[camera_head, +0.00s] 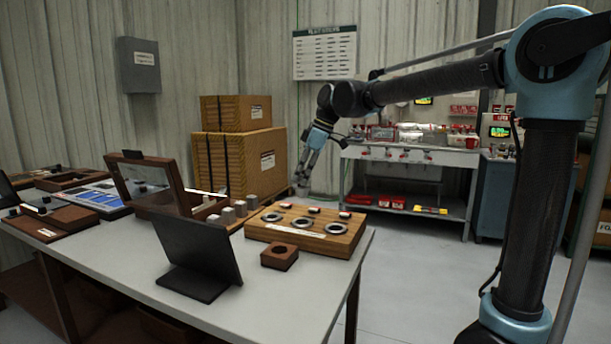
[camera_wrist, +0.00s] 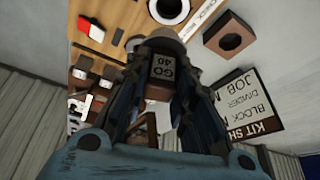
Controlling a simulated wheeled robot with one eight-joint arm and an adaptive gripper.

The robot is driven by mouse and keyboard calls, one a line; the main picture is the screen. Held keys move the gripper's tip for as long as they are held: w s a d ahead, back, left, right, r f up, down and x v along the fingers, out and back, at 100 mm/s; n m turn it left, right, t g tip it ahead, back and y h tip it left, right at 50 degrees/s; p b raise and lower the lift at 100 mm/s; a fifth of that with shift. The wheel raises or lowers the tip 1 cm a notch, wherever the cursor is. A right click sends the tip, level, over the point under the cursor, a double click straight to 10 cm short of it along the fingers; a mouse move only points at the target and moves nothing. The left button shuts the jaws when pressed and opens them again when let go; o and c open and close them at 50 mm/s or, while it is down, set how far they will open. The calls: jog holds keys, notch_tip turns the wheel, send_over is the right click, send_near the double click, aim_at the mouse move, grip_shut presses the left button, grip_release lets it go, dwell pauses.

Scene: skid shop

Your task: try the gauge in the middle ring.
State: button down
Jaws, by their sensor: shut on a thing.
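My gripper (camera_head: 303,172) hangs above the back of the wooden ring board, shut on a gauge. In the wrist view the gauge (camera_wrist: 162,70) is a grey piece with a label reading GO 40, between the fingers of my gripper (camera_wrist: 158,78). The board (camera_head: 340,245) lies at the right end of the table and bears three metal rings: left ring (camera_head: 270,217), middle ring (camera_head: 302,223) and right ring (camera_head: 332,228). The gauge is apart from the rings. One ring (camera_wrist: 183,12) shows at the top of the wrist view; I cannot tell which.
A dark block with a hole (camera_head: 279,257) sits in front of the board. A dark upright card stand (camera_head: 200,250) stands at the table's front. Several grey cylinders (camera_head: 240,208) stand in a wooden rack left of the board. A framed panel (camera_head: 148,185) is further left.

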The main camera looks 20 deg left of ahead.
aim_at(303, 196)
jog(key=shift+f, duration=3.7)
jog(key=shift+s+f, duration=0.1)
jog(key=shift+f, duration=1.9)
dwell(1.7)
